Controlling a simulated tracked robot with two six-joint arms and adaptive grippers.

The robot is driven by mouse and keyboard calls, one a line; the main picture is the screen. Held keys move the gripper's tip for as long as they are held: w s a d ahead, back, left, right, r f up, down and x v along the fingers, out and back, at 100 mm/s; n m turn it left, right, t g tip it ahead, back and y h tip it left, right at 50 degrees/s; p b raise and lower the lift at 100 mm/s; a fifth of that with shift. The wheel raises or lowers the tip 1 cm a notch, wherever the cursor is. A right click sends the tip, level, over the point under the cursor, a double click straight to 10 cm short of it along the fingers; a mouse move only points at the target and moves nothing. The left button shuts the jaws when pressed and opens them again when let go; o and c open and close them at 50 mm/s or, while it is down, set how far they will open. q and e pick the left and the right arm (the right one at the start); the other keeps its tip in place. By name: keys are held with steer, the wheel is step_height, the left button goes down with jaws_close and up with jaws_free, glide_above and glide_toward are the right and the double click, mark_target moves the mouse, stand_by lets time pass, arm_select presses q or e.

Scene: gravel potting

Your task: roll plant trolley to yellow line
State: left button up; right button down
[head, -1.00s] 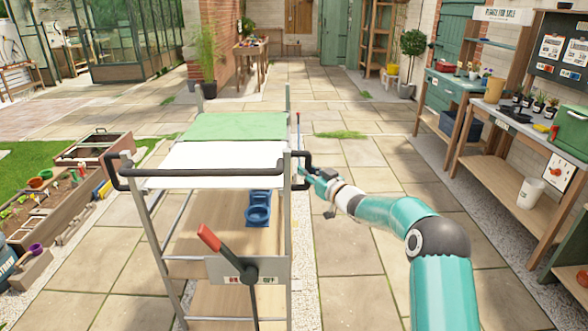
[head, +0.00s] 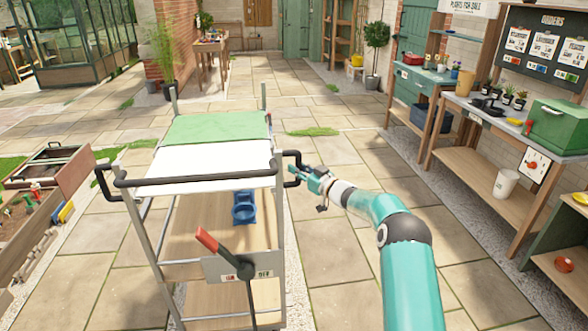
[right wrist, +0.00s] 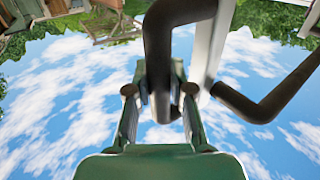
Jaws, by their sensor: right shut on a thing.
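The plant trolley (head: 224,160) stands right in front of me in the head view, with a white top, a green panel at its far end and wooden shelves below. A black handle bar (head: 190,180) runs across its near end. A red-tipped lever (head: 207,240) leans left over a small labelled plate. My right gripper (head: 303,171) is at the handle's right end and shut on it. The right wrist view shows the dark handle tube (right wrist: 160,60) between the fingers (right wrist: 160,92). My left gripper is not in view. I cannot make out a yellow line.
A potting bench (head: 500,120) with a green box (head: 558,126) and a white bucket (head: 506,184) stands at right. Wooden planters (head: 45,190) lie at left. Paving ahead and right of the trolley looks clear.

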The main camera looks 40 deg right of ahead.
steer(key=c, duration=1)
jaws_free()
steer(key=s, duration=1.2)
steer(key=shift+d, duration=0.2)
steer(key=shift+a, duration=0.1)
